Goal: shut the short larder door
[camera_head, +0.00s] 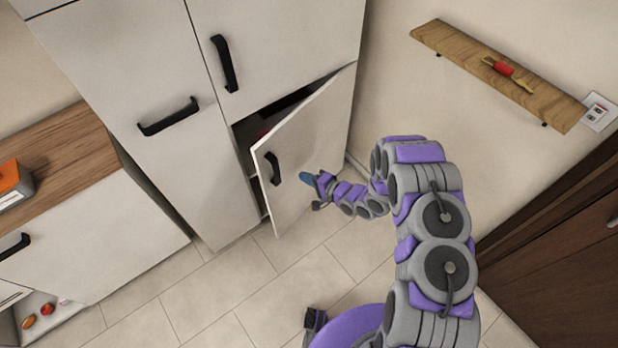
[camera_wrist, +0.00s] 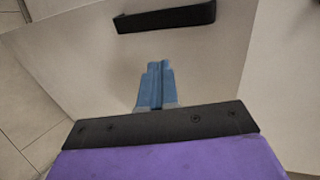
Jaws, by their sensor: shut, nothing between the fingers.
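The short larder door (camera_head: 311,150) is white with a black handle (camera_head: 273,169) and stands partly open, hinged on its right side. A dark gap into the cupboard shows behind its top and left edges. My gripper (camera_head: 306,177) is shut and empty, at the outer face of the door, to the right of the handle. In the wrist view, the blue fingertips (camera_wrist: 155,75) are together in front of the white door face (camera_wrist: 85,65), with the black handle (camera_wrist: 165,17) beyond them. I cannot tell whether the fingertips touch the door.
Tall white cupboard doors (camera_head: 285,40) stand above and left of the short door. A wooden shelf (camera_head: 450,45) with a red-handled tool (camera_head: 508,70) is on the right wall. A wooden worktop (camera_head: 65,160) is at left. Tiled floor (camera_head: 270,285) below is mostly clear.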

